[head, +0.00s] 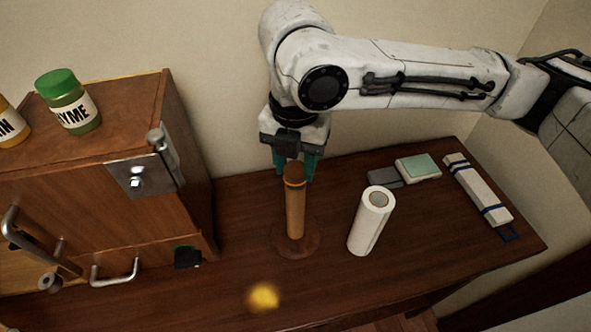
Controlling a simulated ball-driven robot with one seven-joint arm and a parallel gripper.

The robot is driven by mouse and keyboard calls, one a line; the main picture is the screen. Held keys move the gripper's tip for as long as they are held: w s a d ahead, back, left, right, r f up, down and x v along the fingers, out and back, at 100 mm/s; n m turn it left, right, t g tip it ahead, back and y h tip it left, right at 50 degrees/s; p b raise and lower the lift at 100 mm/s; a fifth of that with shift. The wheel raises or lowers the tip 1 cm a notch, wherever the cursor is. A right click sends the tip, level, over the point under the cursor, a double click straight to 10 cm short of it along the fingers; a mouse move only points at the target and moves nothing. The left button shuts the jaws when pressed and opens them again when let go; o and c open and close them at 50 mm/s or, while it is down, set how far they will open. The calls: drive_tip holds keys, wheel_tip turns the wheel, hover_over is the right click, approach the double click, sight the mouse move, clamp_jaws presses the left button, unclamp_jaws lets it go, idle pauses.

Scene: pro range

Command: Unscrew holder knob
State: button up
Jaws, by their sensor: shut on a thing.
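A wooden paper-towel holder stands upright on the table, with a light brown post (296,215) on a round dark base (296,243). The darker holder knob (293,171) sits at the top of the post, above a thin orange band. My gripper (294,174) points down over it, with its teal fingers on either side of the knob and shut on it. The far finger is partly hidden, and contact is hard to see. A white paper roll (367,228) stands apart, to the right of the holder.
A wooden cabinet (192,190) with metal handles stands at left, with a thyme jar (66,105) on top. A green-topped box (418,167), a grey block (384,178) and a white strapped bundle (478,188) lie at right. A blurred yellow thing (264,297) shows in front.

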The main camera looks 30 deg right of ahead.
sight(296, 169)
drive_tip(key=n, duration=0.5)
drive_tip(key=shift+n, duration=0.4)
drive_tip(key=shift+r+p, duration=1.85)
drive_tip(key=shift+r, duration=0.3)
